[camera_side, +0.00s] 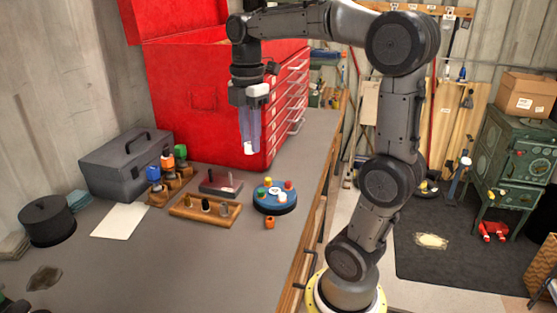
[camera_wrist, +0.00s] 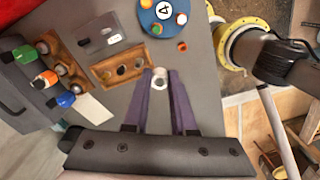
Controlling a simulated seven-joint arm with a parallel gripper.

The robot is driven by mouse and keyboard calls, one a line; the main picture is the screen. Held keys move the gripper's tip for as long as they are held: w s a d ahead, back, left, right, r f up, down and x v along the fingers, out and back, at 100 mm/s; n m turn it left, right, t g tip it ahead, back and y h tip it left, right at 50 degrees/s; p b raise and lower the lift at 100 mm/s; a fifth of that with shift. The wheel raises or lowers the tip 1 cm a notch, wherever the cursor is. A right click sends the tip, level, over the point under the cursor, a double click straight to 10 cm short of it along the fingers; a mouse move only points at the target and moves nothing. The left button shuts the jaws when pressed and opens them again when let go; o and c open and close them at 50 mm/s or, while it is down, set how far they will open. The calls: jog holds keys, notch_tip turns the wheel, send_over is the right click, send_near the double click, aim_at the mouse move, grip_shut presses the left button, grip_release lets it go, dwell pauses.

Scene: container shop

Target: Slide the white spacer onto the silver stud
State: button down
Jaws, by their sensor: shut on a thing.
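My gripper (camera_side: 249,146) is shut on the white spacer (camera_side: 248,149), high above the bench. In the wrist view my gripper (camera_wrist: 160,76) has the pale ring-shaped spacer (camera_wrist: 159,83) between its fingertips. A wooden block (camera_side: 191,213) bears several short upright studs. The wooden block (camera_wrist: 104,66) also shows in the wrist view, left of the fingertips. The spacer is apart from the studs. A dark block (camera_side: 207,189) behind carries thin posts, whose finish is too small to tell.
A round blue stand (camera_side: 264,206) with coloured pieces is right of the wooden block, with an orange piece (camera_side: 270,222) before it. A grey toolbox (camera_side: 110,165), bottles in a wooden rack (camera_side: 158,196) and a red cabinet (camera_side: 200,115) stand nearby.

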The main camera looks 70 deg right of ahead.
jog(key=shift+m, duration=0.3)
jog(key=w+d+f, duration=0.1)
jog(key=w+d, duration=0.1)
jog(key=w, duration=0.1)
jog(key=w+d+f, duration=0.2)
jog(key=w+d, duration=0.1)
jog(key=w+d+f, duration=0.2)
jog(key=w, duration=0.1)
jog(key=shift+w+d+f, duration=0.2)
jog(key=shift+d+f, duration=0.05)
jog(key=shift+d, duration=0.1)
jog(key=shift+d+f, duration=0.1)
jog(key=shift+f, duration=2.3)
jog(key=shift+f, duration=2.05)
jog(key=c, duration=0.7)
grip_release()
jog(key=shift+o, duration=0.2)
